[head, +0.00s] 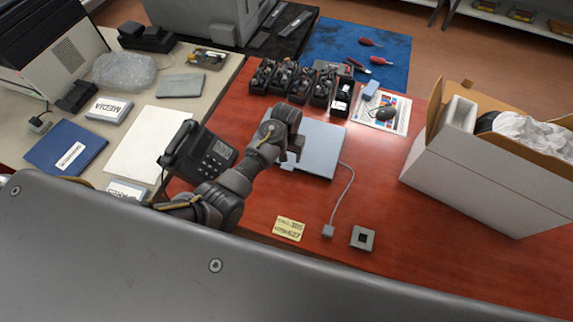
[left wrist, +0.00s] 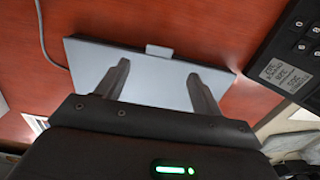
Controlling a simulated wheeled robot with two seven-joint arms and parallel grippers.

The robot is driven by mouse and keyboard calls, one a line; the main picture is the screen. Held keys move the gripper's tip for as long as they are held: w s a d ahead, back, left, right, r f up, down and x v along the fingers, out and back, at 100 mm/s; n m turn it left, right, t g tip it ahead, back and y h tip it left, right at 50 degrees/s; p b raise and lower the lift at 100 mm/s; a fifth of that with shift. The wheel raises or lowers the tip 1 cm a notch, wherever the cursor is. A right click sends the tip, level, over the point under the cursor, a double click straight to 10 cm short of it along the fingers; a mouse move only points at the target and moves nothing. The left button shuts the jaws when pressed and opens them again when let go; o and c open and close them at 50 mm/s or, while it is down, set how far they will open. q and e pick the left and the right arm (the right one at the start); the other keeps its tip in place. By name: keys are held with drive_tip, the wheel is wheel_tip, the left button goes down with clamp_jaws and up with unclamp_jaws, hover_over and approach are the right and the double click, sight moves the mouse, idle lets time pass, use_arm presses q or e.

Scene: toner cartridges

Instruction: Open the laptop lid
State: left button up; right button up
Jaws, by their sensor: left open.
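The laptop (head: 322,152) lies shut and flat on the red table, a pale grey slab. My left gripper (head: 291,160) is over its left part in the head view, with the arm hiding some of the lid. In the left wrist view the laptop (left wrist: 147,85) lies beyond the fingers, and a small light tab (left wrist: 159,50) sticks out from its far edge. My left gripper (left wrist: 158,70) is open, its two fingers apart with nothing between them. I cannot tell whether the fingertips touch the lid. My right gripper is not in view.
A black desk phone (head: 205,157) stands left of the laptop. A cable runs from its right side to a small plug (head: 328,231) near a yellow note (head: 289,228) and a grey square block (head: 362,238). Black bins (head: 291,84) stand behind; a large open carton (head: 475,165) fills the right.

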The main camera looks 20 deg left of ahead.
sight(286, 169)
use_arm(q)
wheel_tip(286, 169, down, 7)
drive_tip(key=b, duration=0.3)
drive_tip(key=shift+f+b, duration=0.6)
drive_tip(key=shift+b, duration=0.05)
